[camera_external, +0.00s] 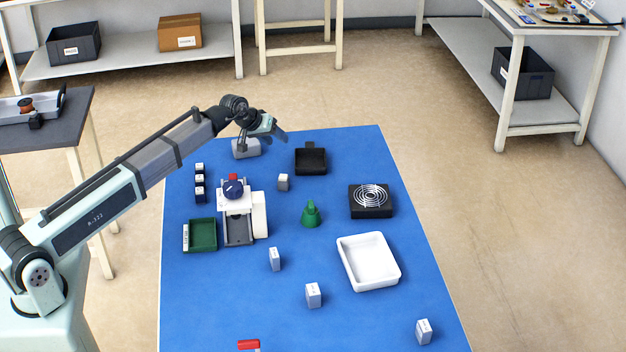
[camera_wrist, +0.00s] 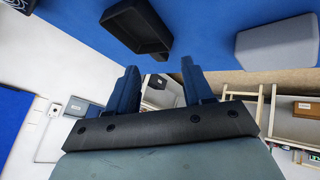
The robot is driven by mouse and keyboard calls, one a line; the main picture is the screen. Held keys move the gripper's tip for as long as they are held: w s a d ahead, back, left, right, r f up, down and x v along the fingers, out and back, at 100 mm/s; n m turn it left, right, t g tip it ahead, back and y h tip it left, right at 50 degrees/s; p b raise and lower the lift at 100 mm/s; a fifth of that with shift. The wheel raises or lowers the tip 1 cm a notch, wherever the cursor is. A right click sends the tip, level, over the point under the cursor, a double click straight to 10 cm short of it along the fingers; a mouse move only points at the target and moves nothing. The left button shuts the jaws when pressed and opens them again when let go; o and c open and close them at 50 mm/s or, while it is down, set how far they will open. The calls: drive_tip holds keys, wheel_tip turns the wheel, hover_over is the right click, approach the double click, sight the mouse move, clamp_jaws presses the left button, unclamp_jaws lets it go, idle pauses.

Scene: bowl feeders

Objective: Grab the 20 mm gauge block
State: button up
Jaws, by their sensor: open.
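Several small grey blocks with white labels stand on the blue mat in the external view: a small one (camera_external: 283,183) right of the white fixture, a taller one (camera_external: 274,259) near the middle, another (camera_external: 313,295) in front of it, and one (camera_external: 424,332) at the front right. Their labels are too small to read, so I cannot tell which is the 20 mm gauge block. My gripper (camera_external: 274,131) is in the air over the far end of the mat, away from these blocks. In the wrist view its jaws (camera_wrist: 159,67) are open and empty.
A grey box (camera_external: 246,148) and a black tray (camera_external: 311,161) lie near my gripper; both show in the wrist view, the box (camera_wrist: 278,42) and tray (camera_wrist: 138,27). A white fixture (camera_external: 238,225), green tray (camera_external: 202,235), green cone (camera_external: 311,214), coil unit (camera_external: 371,207) and white tray (camera_external: 368,261) occupy the middle.

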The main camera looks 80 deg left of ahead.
drive_tip(key=w+d+m+g+h, duration=0.1)
drive_tip(key=w+d+m+h, duration=0.1)
drive_tip(key=d+m, duration=0.75)
drive_tip(key=m+g+h, duration=0.2)
drive_tip(key=m+g, duration=0.4)
drive_tip(key=m, duration=1.4)
approach(274, 253)
drive_tip(key=shift+d+f, duration=0.1)
drive_tip(key=shift+f, duration=5.2)
drive_tip(key=shift+c, duration=0.2)
clamp_jaws()
